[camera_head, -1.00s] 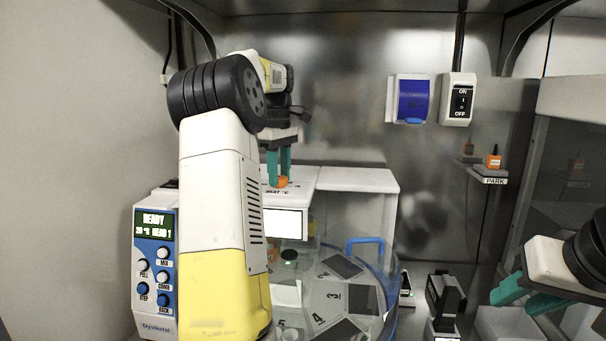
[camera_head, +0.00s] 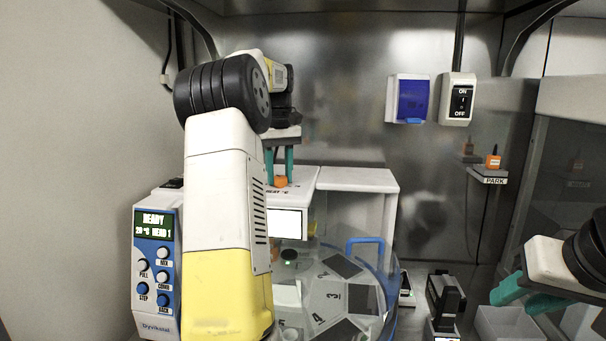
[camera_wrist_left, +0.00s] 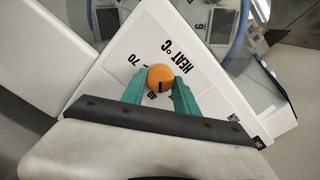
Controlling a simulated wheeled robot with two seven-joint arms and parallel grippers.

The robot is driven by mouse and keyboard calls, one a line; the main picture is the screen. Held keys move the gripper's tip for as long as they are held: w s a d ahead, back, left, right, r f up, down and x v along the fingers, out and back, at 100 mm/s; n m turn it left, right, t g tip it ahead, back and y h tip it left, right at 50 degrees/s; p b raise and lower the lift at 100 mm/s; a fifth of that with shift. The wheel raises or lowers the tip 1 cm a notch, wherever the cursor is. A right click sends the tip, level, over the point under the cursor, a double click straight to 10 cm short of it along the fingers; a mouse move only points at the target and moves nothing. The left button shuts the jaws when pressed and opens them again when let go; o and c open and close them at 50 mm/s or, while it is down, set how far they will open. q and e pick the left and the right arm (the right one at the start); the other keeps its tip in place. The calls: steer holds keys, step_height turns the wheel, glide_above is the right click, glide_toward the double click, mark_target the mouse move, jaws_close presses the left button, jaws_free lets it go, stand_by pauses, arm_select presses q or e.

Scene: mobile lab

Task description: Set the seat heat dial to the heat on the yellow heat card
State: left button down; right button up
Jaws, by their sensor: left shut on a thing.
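The seat heat dial is an orange round knob (camera_head: 280,182) on the white top marked "HEAT °C"; it also shows in the left wrist view (camera_wrist_left: 160,76). A dark line marks the knob's top. A "70" is legible beside it; other numbers are partly hidden by the fingers, and I cannot tell which one the line meets. My left gripper (camera_head: 279,168) comes down from above and is shut on the knob, one teal finger on each side. My right gripper (camera_head: 518,292) is at the far right, fingers apart and empty. I see no yellow heat card.
A blue-white control unit (camera_head: 155,260) reads "READY". A round carousel (camera_head: 345,295) with numbered places is below the dial. An ON/OFF switch (camera_head: 460,100) and a blue-covered box (camera_head: 412,98) are on the back wall. An orange item (camera_head: 493,161) stands on the PARK shelf (camera_head: 487,175).

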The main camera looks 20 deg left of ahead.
mark_target(281, 176)
arm_select(q)
steer(key=m, duration=1.3)
steer(key=shift+d, duration=0.1)
steer(key=shift+w+m, duration=0.1)
steer(key=shift+m, duration=0.2)
stand_by(0.3)
steer(key=c, duration=0.9)
jaws_free()
steer(key=shift+c, duration=0.2)
steer(key=shift+r, duration=3.95)
